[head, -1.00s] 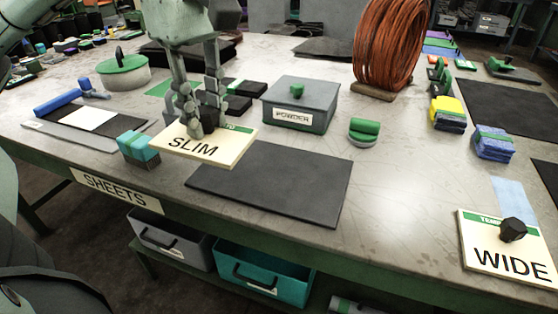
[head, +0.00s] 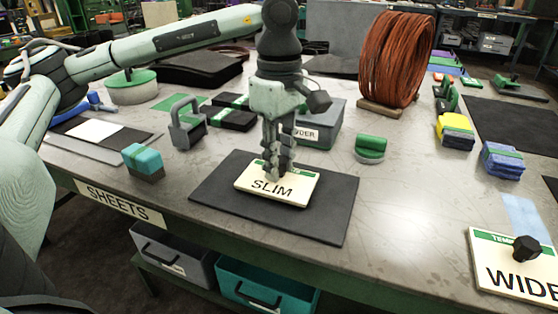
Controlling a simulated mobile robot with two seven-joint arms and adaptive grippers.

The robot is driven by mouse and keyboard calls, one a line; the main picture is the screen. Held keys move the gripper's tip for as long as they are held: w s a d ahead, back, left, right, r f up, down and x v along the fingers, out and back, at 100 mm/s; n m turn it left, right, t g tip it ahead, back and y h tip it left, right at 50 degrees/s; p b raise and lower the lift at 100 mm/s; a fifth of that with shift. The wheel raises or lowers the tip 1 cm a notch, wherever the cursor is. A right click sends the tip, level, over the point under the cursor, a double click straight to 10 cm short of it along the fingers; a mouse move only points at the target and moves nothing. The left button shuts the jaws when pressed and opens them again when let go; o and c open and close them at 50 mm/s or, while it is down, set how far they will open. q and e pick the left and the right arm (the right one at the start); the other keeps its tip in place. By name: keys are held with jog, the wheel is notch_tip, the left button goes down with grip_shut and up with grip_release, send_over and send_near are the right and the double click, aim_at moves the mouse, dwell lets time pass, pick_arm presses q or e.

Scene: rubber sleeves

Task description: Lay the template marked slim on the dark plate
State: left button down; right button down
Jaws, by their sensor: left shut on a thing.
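The slim template (head: 290,196), a cream board with a green strip and the word SLIM, is over the middle of the dark plate (head: 328,220). It looks flat and on or just above the plate; I cannot tell whether it touches. My left gripper (head: 277,172) points down and is shut on the template's knob, which the fingers hide. The dark plate lies on the bench with its front, left and right parts bare. The wide template (head: 508,268), with a black knob, lies at the right front edge. My right gripper is not in view.
A grey powder box (head: 325,125) stands behind the plate, partly hidden by my gripper. A teal and brown block (head: 143,161) is to the left, and a green-topped piece (head: 370,148) to the right. A copper wire coil (head: 395,60) stands behind. Bare bench lies right of the plate.

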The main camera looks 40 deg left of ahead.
pick_arm(q)
jog(key=shift+f, duration=0.25)
jog(key=shift+f, duration=0.1)
